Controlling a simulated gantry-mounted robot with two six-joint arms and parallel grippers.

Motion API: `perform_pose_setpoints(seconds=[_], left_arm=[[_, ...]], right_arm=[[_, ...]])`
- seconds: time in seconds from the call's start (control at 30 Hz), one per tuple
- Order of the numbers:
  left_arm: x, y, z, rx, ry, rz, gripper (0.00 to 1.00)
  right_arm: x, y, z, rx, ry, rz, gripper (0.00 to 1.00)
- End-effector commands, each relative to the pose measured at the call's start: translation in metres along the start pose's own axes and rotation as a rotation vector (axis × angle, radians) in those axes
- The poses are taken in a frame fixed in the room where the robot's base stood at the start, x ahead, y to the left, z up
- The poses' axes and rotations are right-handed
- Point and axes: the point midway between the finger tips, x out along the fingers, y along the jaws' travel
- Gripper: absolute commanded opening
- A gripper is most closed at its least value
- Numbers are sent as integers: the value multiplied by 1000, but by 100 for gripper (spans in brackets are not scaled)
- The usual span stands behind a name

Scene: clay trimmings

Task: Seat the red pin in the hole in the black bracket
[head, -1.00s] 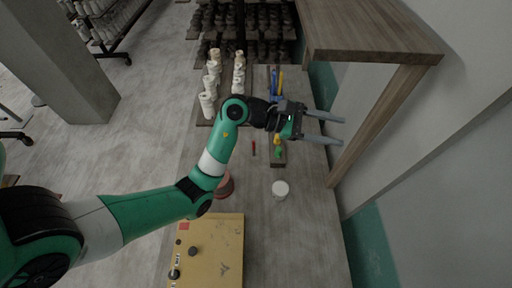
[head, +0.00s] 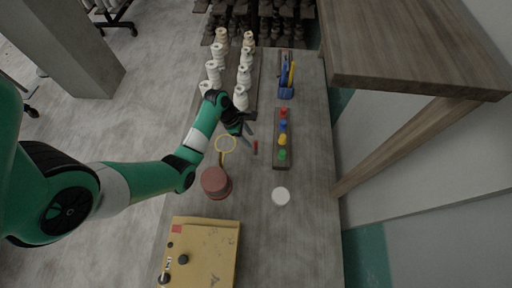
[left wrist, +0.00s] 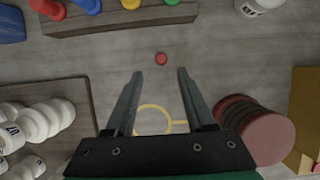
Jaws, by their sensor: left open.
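The red pin (head: 255,146) is a short, thin piece on the grey table, left of the wooden peg strip. In the left wrist view the red pin (left wrist: 161,59) shows as a small round red end, so it seems to stand upright. It lies just beyond the fingertips, about midway between them. My left gripper (head: 249,134) is open and empty, close to the pin; its two parallel fingers (left wrist: 160,73) point toward it in the wrist view. I cannot make out the black bracket in either view. My right gripper is not in view.
The peg strip (head: 276,158) carries several coloured pegs. A yellow ring tool (head: 233,145) lies by the gripper, near a reddish-brown round stack (head: 215,182). White bottles (head: 241,97) stand behind. A white jar (head: 281,196), a yellow panel box (head: 210,258) and a blue tool holder (head: 286,93) are around.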

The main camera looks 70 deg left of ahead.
Motion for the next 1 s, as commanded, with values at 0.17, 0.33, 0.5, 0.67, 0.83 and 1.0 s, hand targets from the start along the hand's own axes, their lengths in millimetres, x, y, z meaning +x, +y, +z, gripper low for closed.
perform_pose_setpoints(seconds=[0.17,0.33,0.5,0.67,0.83,1.0], left_arm=[[10,0,0,1,-1,2,55],[27,-3,0,2,0,-2,55],[56,-5,0,1,0,-1,55],[61,-5,0,1,-1,2,55],[61,-5,0,1,-1,2,47],[61,-5,0,1,-1,2,17]], right_arm=[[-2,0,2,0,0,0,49],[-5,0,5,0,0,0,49],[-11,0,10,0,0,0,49],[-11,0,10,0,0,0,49],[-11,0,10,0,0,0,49],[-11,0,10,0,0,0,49]])
